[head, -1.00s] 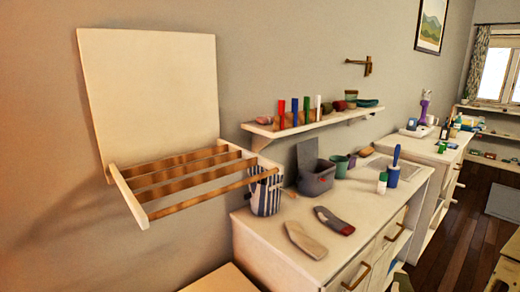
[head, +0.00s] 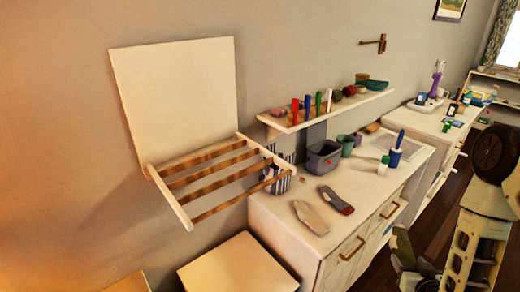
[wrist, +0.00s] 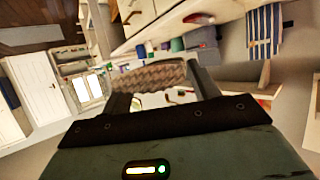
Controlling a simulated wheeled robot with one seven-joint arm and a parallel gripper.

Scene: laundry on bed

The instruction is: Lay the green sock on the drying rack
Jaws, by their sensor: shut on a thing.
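The drying rack (head: 222,180) is fixed to the wall at the left in the head view, its several brown bars folded out below a cream back panel and bare. My gripper (wrist: 158,84) is shut on a knitted sock (wrist: 150,75), which spans between the fingers and looks grey-brown in the wrist view. In the head view a dull green shape (head: 402,245) shows at the end of my arm, low on the right; I cannot tell sock from gripper there. The gripper is right of the dresser, well away from the rack.
A white dresser (head: 275,222) stands between the rack and my arm. A beige sock-like piece (head: 311,217) and a dark one with red (head: 335,200) lie on it, with a grey bin (head: 323,160) behind. A shelf (head: 290,122) with several small items is above.

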